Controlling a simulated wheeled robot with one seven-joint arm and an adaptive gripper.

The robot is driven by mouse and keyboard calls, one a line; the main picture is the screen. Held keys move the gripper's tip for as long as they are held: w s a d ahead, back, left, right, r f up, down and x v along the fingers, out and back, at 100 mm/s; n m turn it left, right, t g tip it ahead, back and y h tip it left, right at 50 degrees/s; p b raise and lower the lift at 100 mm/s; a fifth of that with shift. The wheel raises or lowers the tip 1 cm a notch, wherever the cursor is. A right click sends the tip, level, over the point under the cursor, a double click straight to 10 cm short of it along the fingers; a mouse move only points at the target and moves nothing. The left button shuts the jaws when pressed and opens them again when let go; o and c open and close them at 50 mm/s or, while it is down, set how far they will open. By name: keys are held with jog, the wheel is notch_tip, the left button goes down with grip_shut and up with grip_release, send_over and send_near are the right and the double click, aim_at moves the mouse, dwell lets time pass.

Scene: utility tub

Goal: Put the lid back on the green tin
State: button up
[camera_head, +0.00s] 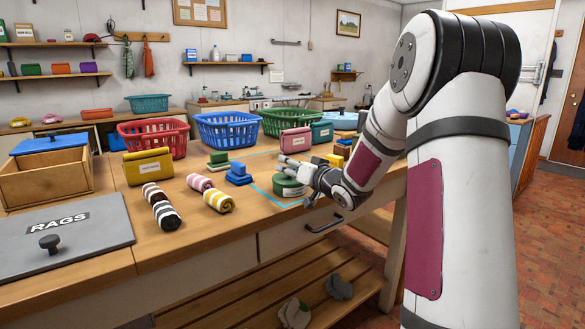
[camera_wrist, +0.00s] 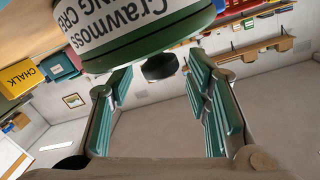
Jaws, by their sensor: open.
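The green tin (camera_head: 289,188) stands on the bench near its front edge, inside a cyan outline. I cannot tell how firmly the lid is seated.
Blue (camera_head: 238,175) and green (camera_head: 218,160) stacked pieces stand left of the tin, with rolled cloths (camera_head: 218,200) farther left. A pink tin (camera_head: 296,141) and yellow pieces (camera_head: 336,160) are close behind and right. Red, blue (camera_head: 228,129) and green baskets line the back.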

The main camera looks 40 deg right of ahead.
jog(key=shift+r, duration=0.2)
jog(key=s+p, duration=0.3)
jog(key=s, duration=0.9)
jog(key=shift+a+r, duration=0.25)
jog(key=shift+r, duration=0.1)
jog(key=s+a+n+g, duration=0.1)
jog(key=s+a+g, duration=0.4)
jog(key=s+a, duration=0.4)
jog(key=s+a+f+n+g, duration=0.1)
jog(key=s+a+g, duration=0.5)
jog(key=s, duration=0.9)
jog(key=s+a+f+n+g+y, duration=0.1)
jog(key=s+a+g, duration=0.4)
jog(key=s+a, duration=0.7)
jog(key=shift+s+f+n+g, duration=0.25)
jog(key=shift+s+n+g, duration=0.05)
jog(key=shift+n, duration=0.6)
